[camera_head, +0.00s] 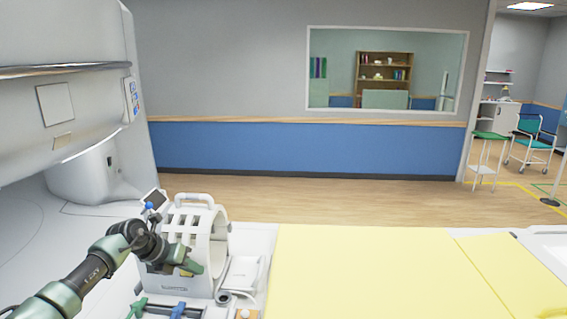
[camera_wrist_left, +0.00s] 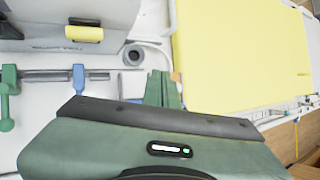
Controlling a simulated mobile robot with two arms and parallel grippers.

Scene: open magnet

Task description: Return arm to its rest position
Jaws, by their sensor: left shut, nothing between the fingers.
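My left arm (camera_head: 85,278) comes in from the lower left and bends at a dark joint beside the white coil. My left gripper (camera_head: 193,267) is in front of the white head coil (camera_head: 218,245); I cannot tell from this view whether it touches it. In the left wrist view my gripper's green fingers (camera_wrist_left: 163,90) are together and empty, above the white surface near the yellow pad (camera_wrist_left: 235,50). My right gripper is in neither view.
The yellow-covered table (camera_head: 350,265) fills the lower middle and right. The large white scanner (camera_head: 65,110) stands at the left. A green handle (camera_wrist_left: 8,95) and a blue clamp (camera_wrist_left: 78,78) sit on a rail near the coil. Open floor (camera_head: 330,200) lies behind the table.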

